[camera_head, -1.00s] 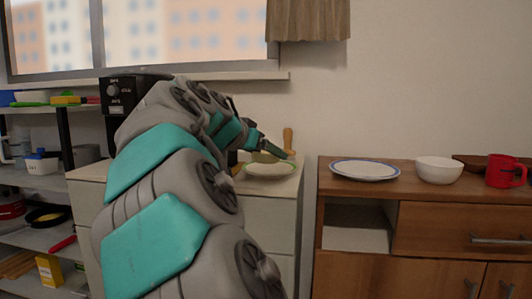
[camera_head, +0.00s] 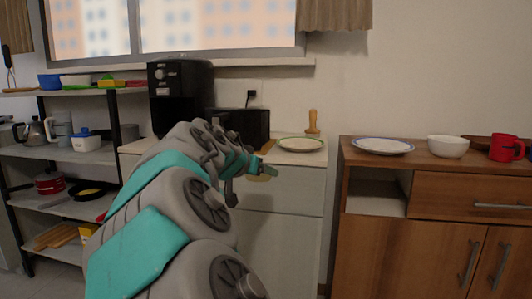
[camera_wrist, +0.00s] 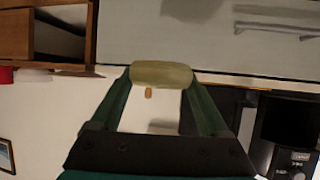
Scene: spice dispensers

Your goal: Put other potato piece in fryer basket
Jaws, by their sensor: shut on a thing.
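My gripper (camera_wrist: 163,80) is shut on a pale yellow potato piece (camera_wrist: 163,74), which lies across both fingertips in the wrist view. In the head view my gripper (camera_head: 262,168) is in front of the white counter's edge, with the potato piece (camera_head: 260,178) small and partly hidden at its tips. A tall black appliance with a knob (camera_head: 179,96) stands on the counter to the left, with a low black box (camera_head: 243,125) beside it. I cannot tell which holds the fryer basket, and no basket is clearly visible.
A green-rimmed plate (camera_head: 302,144) and a wooden item (camera_head: 312,122) are on the white counter (camera_head: 300,185). A wooden cabinet (camera_head: 430,170) at right bears a blue-rimmed plate (camera_head: 383,146), a white bowl (camera_head: 448,147) and a red mug (camera_head: 506,148). Shelves (camera_head: 75,150) stand left.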

